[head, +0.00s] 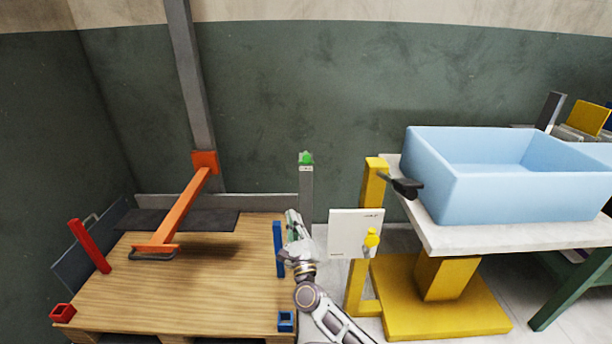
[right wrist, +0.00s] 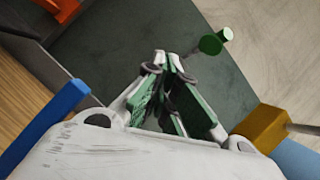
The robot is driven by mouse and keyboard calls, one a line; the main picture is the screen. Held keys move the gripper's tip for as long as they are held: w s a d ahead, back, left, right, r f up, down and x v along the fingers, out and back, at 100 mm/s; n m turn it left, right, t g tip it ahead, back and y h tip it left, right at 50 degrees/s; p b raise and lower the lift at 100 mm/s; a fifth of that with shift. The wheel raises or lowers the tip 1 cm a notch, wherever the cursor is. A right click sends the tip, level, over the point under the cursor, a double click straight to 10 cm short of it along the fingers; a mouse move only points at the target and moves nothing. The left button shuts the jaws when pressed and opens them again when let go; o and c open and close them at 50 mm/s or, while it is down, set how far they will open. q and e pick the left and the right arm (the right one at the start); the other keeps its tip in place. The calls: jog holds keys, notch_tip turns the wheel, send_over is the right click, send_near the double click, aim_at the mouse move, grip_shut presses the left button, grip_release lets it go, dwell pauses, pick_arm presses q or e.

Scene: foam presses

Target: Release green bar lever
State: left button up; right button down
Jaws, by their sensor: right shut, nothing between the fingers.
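A green knob (head: 306,158) sits on top of a grey upright post (head: 306,195) behind the pallet's right end. No longer green bar shows clearly in the head view. In the right wrist view a green round piece with a small stub (right wrist: 210,44) lies just beyond and right of my fingertips, with a visible gap. My right gripper (head: 291,214) is below the knob in the head view. Its green-padded fingers meet at the tips in the right wrist view (right wrist: 167,62), shut and empty. My left gripper is not in view.
A wooden pallet table (head: 190,290) carries an orange press lever (head: 185,210), a red bar (head: 89,246) and a blue bar (head: 278,248) close to my right gripper. A yellow stand (head: 440,322) with a white top and blue bin (head: 500,195) stands at right. A white panel (head: 350,232) stands between.

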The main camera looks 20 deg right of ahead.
aim_at(306, 157)
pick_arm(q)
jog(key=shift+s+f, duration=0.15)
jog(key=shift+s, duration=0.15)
pick_arm(e)
jog(key=d+m+h, duration=0.1)
jog(key=m, duration=0.2)
jog(key=s+d+r+m+h, duration=0.1)
jog(key=m+h, duration=0.1)
jog(key=m, duration=0.1)
jog(key=d+m+h, duration=0.1)
jog(key=d+m, duration=0.1)
jog(key=m, duration=0.1)
jog(key=shift+s+d+r+h, duration=0.1)
jog(key=shift+s+r+h, duration=0.1)
jog(key=shift+h, duration=0.2)
jog(key=shift+w+r, duration=0.1)
jog(key=shift+w, duration=0.05)
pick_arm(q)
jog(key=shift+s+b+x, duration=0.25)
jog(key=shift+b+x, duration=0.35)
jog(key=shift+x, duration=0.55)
pick_arm(e)
jog(key=s+r+x, duration=0.1)
jog(key=r+x, duration=0.1)
jog(key=x, duration=1)
jog(key=shift+w+r, duration=0.2)
jog(key=shift+r, duration=0.1)
